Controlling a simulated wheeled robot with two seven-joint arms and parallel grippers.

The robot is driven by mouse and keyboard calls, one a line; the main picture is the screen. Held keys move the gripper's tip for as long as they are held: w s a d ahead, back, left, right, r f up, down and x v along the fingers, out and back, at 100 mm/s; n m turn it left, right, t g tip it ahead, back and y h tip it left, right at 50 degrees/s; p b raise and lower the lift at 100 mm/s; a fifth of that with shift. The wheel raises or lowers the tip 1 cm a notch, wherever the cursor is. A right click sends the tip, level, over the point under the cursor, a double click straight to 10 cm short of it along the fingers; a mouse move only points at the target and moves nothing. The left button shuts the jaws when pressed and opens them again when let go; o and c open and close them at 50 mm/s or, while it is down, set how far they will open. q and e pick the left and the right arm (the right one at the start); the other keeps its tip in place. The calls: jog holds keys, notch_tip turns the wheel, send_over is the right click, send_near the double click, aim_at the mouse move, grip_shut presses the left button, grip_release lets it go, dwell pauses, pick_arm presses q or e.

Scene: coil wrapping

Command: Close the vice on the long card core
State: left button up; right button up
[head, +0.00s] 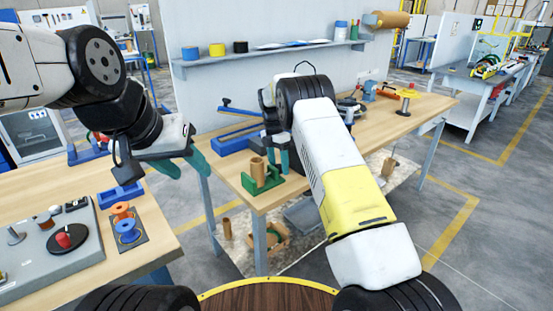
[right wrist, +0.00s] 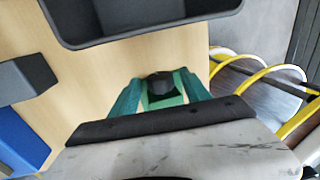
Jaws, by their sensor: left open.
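The green vice (head: 262,184) stands at the near left end of the middle workbench. The upright brown card core (head: 258,171) stands in it. My right gripper (head: 279,160) is just above and right of the vice, its teal fingers pointing down and partly overlapping it. In the right wrist view the right fingers (right wrist: 160,80) are apart, with a dark piece and a green part (right wrist: 164,101) between them; whether they grip it is unclear. My left gripper (head: 185,166) is open and empty above the gap between the two benches, away from the vice.
The left bench (head: 165,225) holds orange (head: 121,211) and blue (head: 128,231) spools and a grey panel. Blue trays (head: 237,138) lie behind the vice. The shelf (head: 270,55) is above. A dark tray (right wrist: 150,20) shows in the wrist view.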

jog(key=r, duration=0.5)
jog(key=w+r, duration=0.1)
jog(key=r, duration=0.1)
jog(key=shift+w+a+r, duration=0.1)
jog(key=shift+a+r, duration=0.25)
jog(key=shift+a, duration=0.05)
